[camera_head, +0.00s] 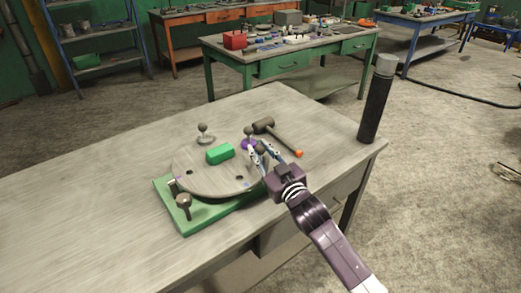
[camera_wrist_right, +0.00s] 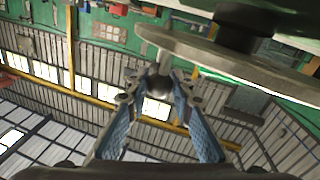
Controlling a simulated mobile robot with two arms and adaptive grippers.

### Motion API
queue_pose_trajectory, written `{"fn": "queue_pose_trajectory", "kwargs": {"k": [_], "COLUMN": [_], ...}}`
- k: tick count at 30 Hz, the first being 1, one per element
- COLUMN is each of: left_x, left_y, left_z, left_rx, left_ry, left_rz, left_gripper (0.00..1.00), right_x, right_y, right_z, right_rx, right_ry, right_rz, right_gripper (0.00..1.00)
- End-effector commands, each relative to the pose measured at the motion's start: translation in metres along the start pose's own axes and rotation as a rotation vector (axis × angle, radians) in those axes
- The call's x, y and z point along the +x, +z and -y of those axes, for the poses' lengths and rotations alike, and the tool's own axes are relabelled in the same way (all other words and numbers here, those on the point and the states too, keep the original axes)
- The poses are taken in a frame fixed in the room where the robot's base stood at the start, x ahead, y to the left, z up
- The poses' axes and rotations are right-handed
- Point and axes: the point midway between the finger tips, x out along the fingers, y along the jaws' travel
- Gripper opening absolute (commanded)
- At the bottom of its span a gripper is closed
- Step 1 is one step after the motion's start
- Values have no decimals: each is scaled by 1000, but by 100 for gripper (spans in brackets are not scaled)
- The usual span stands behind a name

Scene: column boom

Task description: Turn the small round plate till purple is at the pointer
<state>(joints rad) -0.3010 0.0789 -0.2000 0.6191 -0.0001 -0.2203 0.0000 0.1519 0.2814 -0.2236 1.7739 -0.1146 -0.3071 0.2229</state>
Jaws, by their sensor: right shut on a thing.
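The grey round plate (camera_head: 205,180) lies on a green base (camera_head: 215,213) on the near bench. A green block (camera_head: 220,154) sits on the plate. A purple patch (camera_head: 246,146) shows at the plate's far right, under a small ball-topped post. My right gripper (camera_head: 262,151) is at the plate's right edge. In the right wrist view its blue-padded fingers (camera_wrist_right: 160,92) are shut on a dark ball knob (camera_wrist_right: 159,82), close to the plate's edge (camera_wrist_right: 215,55). A dark knobbed post (camera_head: 183,202) stands at the base's near left corner. I cannot make out the pointer. My left gripper is out of view.
A hammer (camera_head: 275,136) with an orange handle end lies just behind my right gripper. A grey ball-topped post (camera_head: 205,134) stands behind the plate. A dark cylinder (camera_head: 377,100) stands at the bench's right corner. The bench's left side is clear.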

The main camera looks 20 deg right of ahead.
Motion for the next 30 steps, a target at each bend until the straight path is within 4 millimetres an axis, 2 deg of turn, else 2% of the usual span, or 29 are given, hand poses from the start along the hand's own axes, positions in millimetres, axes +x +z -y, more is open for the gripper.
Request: {"fn": "queue_pose_trajectory", "kwargs": {"k": [1, 5, 6, 14, 17, 20, 30], "left_x": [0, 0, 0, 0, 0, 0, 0], "left_y": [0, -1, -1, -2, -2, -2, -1], "left_z": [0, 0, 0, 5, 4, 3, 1], "left_rx": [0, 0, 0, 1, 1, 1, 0], "left_ry": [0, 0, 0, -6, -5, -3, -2], "left_rz": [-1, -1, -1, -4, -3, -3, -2], "left_gripper": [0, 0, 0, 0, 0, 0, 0], "right_x": [0, 0, 0, -1, -7, -20, -87], "right_y": [0, 0, 0, 0, 1, 2, 1], "right_z": [0, 0, 0, 0, 0, 0, 0], "right_rx": [0, 0, 0, -1, 0, 0, 0], "right_ry": [0, 0, 0, 0, 0, -1, -1], "right_rz": [-1, -1, -1, 0, 1, 2, 2], "right_gripper": [24, 38, 39, 39, 39, 39, 39]}}
